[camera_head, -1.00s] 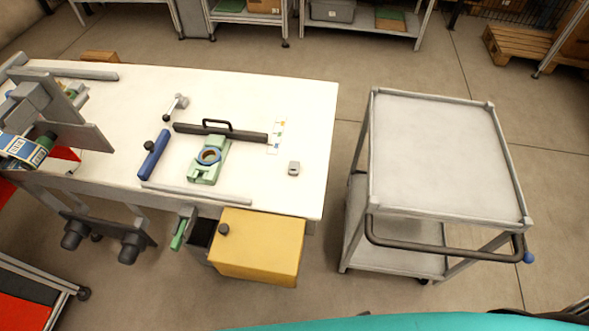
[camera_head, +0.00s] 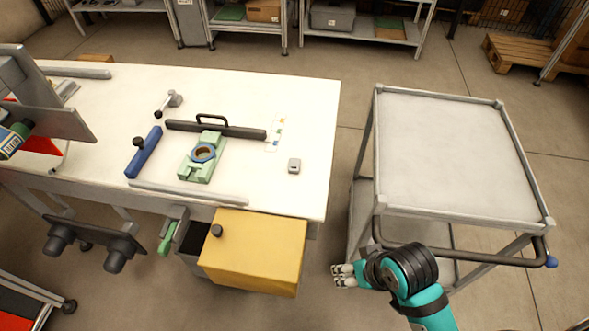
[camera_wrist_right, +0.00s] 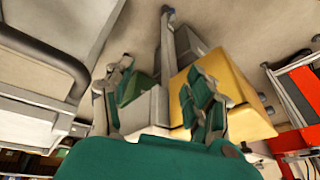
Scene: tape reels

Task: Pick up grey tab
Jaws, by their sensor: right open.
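The grey tab (camera_head: 294,166) appears to be the small grey piece lying on the white table (camera_head: 300,120) near its right end. My right gripper (camera_head: 343,275) is open and empty in the head view. It hangs in front of the table, right of the yellow box, well apart from the tab. In the right wrist view its two fingers (camera_wrist_right: 160,100) stand apart, with the table's underside area and yellow box behind them. I cannot make out the tab in the wrist view. My left gripper is not in view.
A yellow box (camera_head: 253,252) is at the table's front edge. Left of the tab are a green fixture with a ring (camera_head: 203,154), a black bar with handle (camera_head: 215,128) and a blue bar (camera_head: 145,155). A grey cart (camera_head: 450,150) with an empty top stands right.

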